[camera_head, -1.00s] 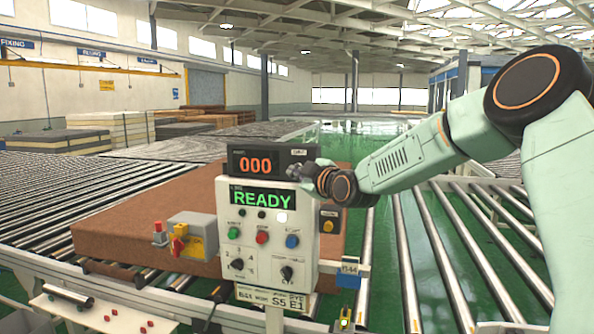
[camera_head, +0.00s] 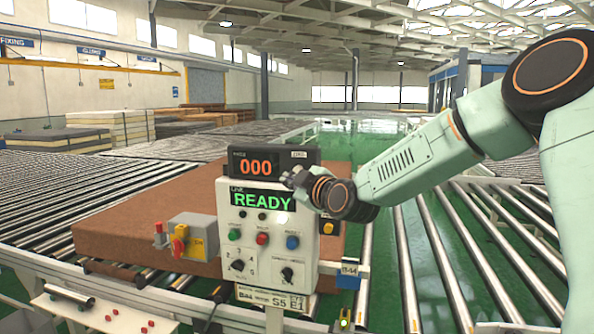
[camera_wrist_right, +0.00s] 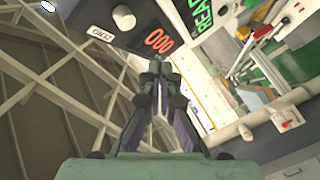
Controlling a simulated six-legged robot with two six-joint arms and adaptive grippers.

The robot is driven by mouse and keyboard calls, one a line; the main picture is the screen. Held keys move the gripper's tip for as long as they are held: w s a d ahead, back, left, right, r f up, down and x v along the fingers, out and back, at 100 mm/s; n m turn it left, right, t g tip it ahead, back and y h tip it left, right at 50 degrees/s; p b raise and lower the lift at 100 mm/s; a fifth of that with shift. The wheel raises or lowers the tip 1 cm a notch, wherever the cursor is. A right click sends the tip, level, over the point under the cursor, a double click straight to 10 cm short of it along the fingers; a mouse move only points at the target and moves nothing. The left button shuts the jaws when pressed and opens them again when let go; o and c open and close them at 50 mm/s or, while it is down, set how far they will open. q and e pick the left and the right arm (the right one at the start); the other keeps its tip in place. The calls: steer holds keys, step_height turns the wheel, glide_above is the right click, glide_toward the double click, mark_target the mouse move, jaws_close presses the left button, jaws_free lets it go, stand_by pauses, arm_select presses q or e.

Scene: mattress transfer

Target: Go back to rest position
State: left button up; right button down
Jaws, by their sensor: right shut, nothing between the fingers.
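My right gripper (camera_head: 297,178) is in front of the upper right of the control panel (camera_head: 226,215), beside the READY screen (camera_head: 262,199). Its fingers are shut and hold nothing. In the right wrist view, the shut gripper (camera_wrist_right: 157,65) points toward the display box (camera_wrist_right: 118,25), which reads 000. The display box also shows in the head view (camera_head: 243,162), on top of the panel. Whether the fingers touch the panel cannot be told. My left gripper is not in view.
A brown mattress (camera_head: 120,222) lies behind the panel on the rollers. A grey and yellow switch box (camera_head: 190,240) stands left of the panel. Bare rollers (camera_head: 430,250) run along the right over a green floor. Stacked mattresses (camera_head: 115,128) are at the back left.

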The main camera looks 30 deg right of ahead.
stand_by(0.6)
steer(key=s+a+p, duration=0.2)
steer(key=a, duration=0.1)
steer(key=shift+s, duration=0.25)
stand_by(0.5)
steer(key=shift+w+d, duration=0.1)
